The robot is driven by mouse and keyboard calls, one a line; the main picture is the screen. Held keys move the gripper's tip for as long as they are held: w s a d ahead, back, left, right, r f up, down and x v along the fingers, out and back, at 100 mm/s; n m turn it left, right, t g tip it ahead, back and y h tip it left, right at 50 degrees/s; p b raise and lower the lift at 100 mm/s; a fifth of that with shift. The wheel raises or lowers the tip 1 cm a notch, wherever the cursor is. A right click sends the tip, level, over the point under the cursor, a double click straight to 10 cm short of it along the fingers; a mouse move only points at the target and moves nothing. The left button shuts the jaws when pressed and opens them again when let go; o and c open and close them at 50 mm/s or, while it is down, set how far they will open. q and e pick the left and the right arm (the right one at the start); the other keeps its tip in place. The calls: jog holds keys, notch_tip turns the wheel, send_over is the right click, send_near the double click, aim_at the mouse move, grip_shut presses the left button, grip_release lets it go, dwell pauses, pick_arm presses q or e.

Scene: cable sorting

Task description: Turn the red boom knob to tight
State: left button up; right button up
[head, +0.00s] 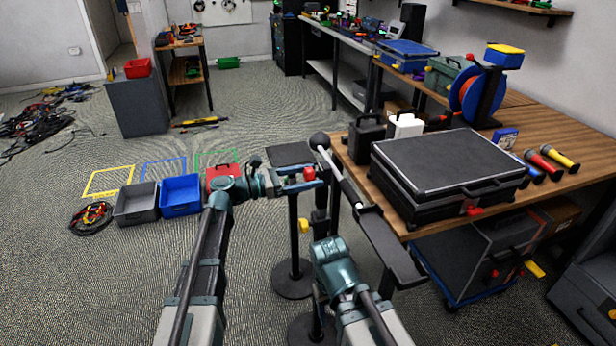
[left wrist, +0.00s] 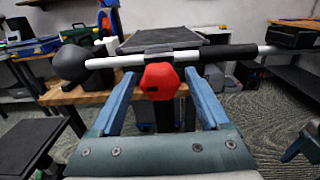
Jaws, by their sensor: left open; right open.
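The red boom knob (head: 309,174) sits on the boom's clamp. In the left wrist view the faceted knob (left wrist: 160,82) is in the middle, between the finger tips. My left gripper (head: 296,180) is open around it, with a finger on each side and gaps showing. The boom (head: 338,174) is a pale rod with a black ball (left wrist: 74,62) at one end and a black grip (left wrist: 230,53) at the other. My right gripper (head: 330,250) is lower, beside the stand, holding nothing visible; its fingers are hard to make out.
A wooden table (head: 354,170) stands close at right with a large black case (head: 450,160). A flat black panel (head: 390,250) is beside the right arm. Dark stand bases (head: 292,280) are on the floor. Grey (head: 136,204) and blue bins (head: 181,196) stand left.

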pick_arm(q)
grip_shut()
dwell(0.4)
jog(key=m, duration=0.8)
jog(key=shift+w+m, duration=0.1)
jog(key=shift+m, duration=0.2)
jog(key=m, duration=0.4)
jog(key=shift+m, duration=0.3)
jog(key=m, duration=0.4)
jog(key=shift+m, duration=0.3)
